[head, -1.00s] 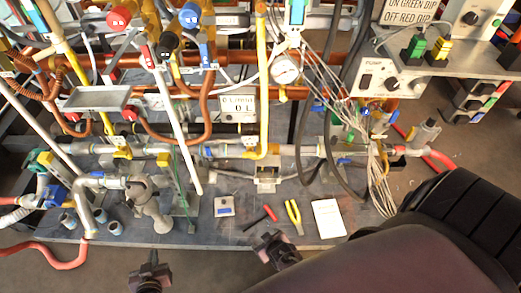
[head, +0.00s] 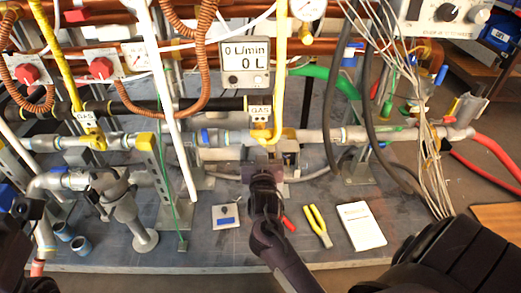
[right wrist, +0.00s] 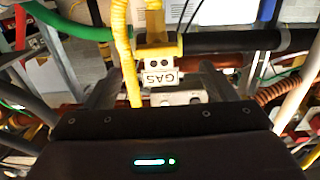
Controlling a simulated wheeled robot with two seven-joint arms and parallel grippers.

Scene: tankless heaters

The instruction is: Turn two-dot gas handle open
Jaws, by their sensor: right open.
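The two-dot gas handle is a yellow piece (right wrist: 158,50) with two dark dots and a white GAS label, straight ahead in the right wrist view. In the head view, a GAS-labelled yellow fitting (head: 261,124) sits on the pipe at the centre. My right gripper (head: 262,163) is just below and in front of it in the head view. In the right wrist view, its fingers (right wrist: 158,84) are spread, with the handle ahead between them and nothing held. Dark parts of my left arm and gripper (head: 22,212) show at the left edge; its jaws are unclear.
Another GAS-labelled yellow fitting (head: 92,135) is at the left. A yellow upright pipe (head: 279,75) rises beside the central fitting. Loose cables (head: 425,150) hang at the right.

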